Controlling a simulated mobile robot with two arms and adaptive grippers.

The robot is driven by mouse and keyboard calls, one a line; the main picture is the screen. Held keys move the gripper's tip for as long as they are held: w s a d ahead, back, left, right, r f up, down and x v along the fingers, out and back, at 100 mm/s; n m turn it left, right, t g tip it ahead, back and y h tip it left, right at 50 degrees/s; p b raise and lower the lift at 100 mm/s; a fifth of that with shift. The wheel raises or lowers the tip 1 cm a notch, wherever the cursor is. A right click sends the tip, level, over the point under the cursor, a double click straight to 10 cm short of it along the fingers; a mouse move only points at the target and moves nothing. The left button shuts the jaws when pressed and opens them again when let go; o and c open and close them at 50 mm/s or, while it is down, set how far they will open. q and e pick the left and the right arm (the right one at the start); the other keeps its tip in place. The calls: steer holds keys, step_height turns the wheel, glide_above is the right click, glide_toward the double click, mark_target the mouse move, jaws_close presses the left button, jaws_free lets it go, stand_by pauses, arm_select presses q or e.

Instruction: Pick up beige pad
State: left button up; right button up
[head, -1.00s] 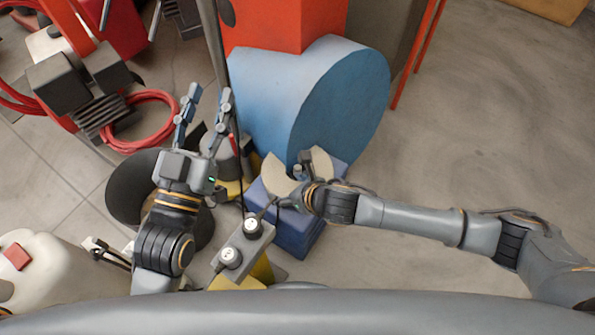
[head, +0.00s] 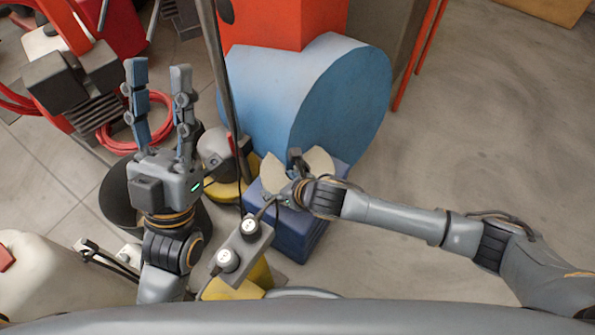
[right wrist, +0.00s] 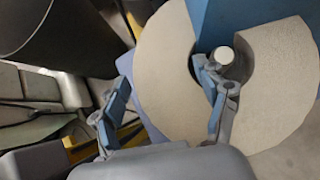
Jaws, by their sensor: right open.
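The beige pad (head: 320,160) is a flat, round piece on top of a blue block (head: 297,228). In the right wrist view the beige pad (right wrist: 162,72) looks like a broad ring, partly covered by a blue part and a finger. My right gripper (right wrist: 162,92) is open; one finger is over the ring's middle by a pale round peg (right wrist: 222,56), the other outside its left edge. I cannot tell whether either touches. In the head view my right gripper (head: 292,172) is above the pad, mostly hidden by its wrist. My left gripper (head: 159,68) is open and empty.
A large blue rounded housing (head: 335,95) stands just behind the pad. A grey box with two round knobs (head: 240,245) is in front and left. A dark bin (head: 122,205) is beneath my left arm. The floor at right (head: 490,130) is clear.

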steer(key=c, duration=0.9)
steer(key=shift+r, duration=0.15)
steer(key=shift+c, duration=0.2)
